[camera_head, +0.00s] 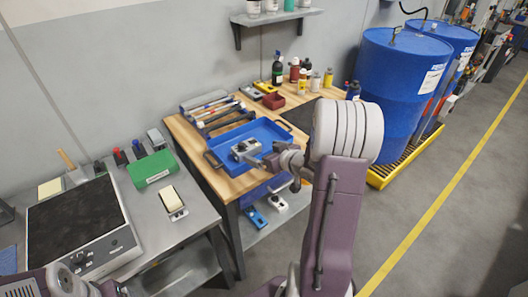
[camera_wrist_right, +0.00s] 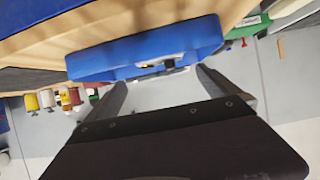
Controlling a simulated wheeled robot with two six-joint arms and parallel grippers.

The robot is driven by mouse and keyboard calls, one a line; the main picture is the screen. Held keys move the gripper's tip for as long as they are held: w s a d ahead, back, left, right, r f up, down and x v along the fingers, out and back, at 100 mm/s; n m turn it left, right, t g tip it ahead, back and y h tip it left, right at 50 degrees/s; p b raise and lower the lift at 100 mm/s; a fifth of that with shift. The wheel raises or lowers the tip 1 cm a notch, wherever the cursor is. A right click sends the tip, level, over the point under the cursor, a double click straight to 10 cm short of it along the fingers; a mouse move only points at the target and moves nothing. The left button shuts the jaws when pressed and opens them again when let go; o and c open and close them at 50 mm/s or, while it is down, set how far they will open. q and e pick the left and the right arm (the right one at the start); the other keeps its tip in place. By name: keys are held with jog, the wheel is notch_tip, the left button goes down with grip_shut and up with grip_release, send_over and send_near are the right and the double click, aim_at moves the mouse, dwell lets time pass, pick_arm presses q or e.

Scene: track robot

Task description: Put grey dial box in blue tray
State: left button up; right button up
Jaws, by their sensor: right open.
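The grey dial box (camera_head: 243,148) appears to sit inside the blue tray (camera_head: 222,140), toward its front, on the wooden bench. My right gripper (camera_head: 264,160) is beside the box on its right, over the tray's front part; the arm hides the tray's right front corner. In the right wrist view the fingers of my right gripper (camera_wrist_right: 163,80) are apart with nothing held between them. The blue tray (camera_wrist_right: 130,58) shows just beyond the fingertips there. The box cannot be clearly made out in that view. Part of my left arm shows at the lower left, but its gripper does not.
A grey bench at left holds a black-topped device (camera_head: 78,225), a green box (camera_head: 152,169) and a cream block on a grey base (camera_head: 173,200). Tools (camera_head: 212,110) lie behind the tray. Bottles and a red bin (camera_head: 273,101) stand farther back. Blue drums (camera_head: 398,85) stand right.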

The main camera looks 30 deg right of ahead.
jog(key=shift+f, duration=0.1)
jog(key=s+a+f+g, duration=0.4)
jog(key=s+a+g, duration=0.1)
jog(key=s+a, duration=0.4)
jog(key=s+a+f+g, duration=0.4)
jog(key=s+a+g, duration=0.2)
jog(key=s+a, duration=0.2)
jog(key=shift+s+a+m+g, duration=0.3)
jog(key=shift+s+a+m, duration=0.1)
jog(key=shift+s, duration=0.85)
notch_tip(320, 180, up, 8)
jog(key=p, duration=0.7)
jog(key=shift+f, duration=0.25)
